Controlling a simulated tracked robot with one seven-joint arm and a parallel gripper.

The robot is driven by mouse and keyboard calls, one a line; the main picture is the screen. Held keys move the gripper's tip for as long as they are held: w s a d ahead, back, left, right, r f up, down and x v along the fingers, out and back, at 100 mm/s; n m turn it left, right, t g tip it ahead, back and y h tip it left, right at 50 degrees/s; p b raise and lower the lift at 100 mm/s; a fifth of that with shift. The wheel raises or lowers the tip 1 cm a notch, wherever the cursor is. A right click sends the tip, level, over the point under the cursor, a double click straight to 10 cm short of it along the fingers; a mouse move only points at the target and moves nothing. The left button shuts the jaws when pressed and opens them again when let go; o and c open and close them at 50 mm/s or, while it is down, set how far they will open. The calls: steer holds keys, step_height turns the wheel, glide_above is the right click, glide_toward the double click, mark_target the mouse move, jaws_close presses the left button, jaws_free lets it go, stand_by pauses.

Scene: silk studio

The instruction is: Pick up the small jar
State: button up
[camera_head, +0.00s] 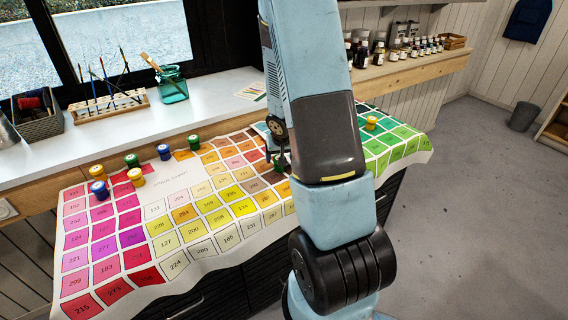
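Several small jars stand on the colour chart cloth (180,262). At the left are a yellow jar (136,178), another yellow jar (97,172), a blue jar (99,190) and a green jar (132,160). Further right are a blue jar (164,152) and a green jar (194,142). A yellow jar (371,123) stands alone right of my arm. My gripper (281,153) points down at the chart's middle, partly hidden by my arm. A small dark green thing, perhaps a jar, shows at its tips. I cannot tell whether the fingers hold it.
A wooden brush rack (108,106), a teal glass jar (172,86) and a dark basket (38,114) stand on the white counter behind the chart. A wooden shelf (410,66) with several bottles is at the back right. The chart's front middle is clear.

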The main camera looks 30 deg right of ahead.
steer(key=shift+w+a+f, duration=0.15)
steer(key=shift+w+f, duration=0.1)
steer(key=shift+f, duration=0.6)
steer(key=shift+x, duration=1.05)
steer(key=shift+c, duration=0.2)
steer(key=c, duration=1)
